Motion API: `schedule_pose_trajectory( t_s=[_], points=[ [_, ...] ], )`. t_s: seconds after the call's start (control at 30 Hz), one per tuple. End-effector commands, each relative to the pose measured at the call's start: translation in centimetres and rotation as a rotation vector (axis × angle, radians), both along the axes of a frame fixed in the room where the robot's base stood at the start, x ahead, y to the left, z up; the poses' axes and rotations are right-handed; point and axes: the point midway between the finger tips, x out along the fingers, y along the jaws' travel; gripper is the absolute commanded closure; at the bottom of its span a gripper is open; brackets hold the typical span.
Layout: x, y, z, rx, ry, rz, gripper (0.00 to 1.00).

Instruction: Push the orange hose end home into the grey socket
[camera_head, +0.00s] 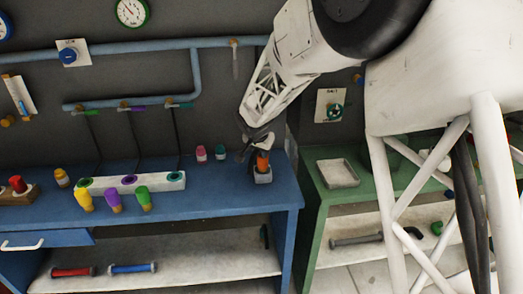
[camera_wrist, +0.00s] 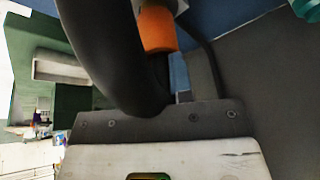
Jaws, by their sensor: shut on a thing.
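The orange hose end (camera_head: 263,160) stands roughly upright at the right end of the blue bench, directly above the small grey socket (camera_head: 263,177). Its lower end meets or overlaps the socket's top; how deep it sits I cannot tell. My gripper (camera_head: 259,142) reaches down from above and is shut on the hose end near its top. In the wrist view the orange hose end (camera_wrist: 158,30) shows beside a dark curved finger, with a pale grey part at the top edge. The fingertips are mostly hidden there.
A white block (camera_head: 130,183) with coloured rings stands left on the blue bench (camera_head: 220,200), with yellow, purple and green plugs before it. Pink and teal bottles (camera_head: 201,153) stand behind. A green bench (camera_head: 370,190) with a grey tray (camera_head: 337,172) is to the right, across a gap.

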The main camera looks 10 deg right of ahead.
Motion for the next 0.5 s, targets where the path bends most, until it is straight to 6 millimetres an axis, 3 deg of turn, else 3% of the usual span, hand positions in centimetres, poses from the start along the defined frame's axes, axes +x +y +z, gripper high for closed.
schedule_pose_trajectory(
  t_s=[0.5],
  points=[
    [0.03, 0.00, -0.84, 0.000, -0.001, 0.000, 1.00]
  ],
)
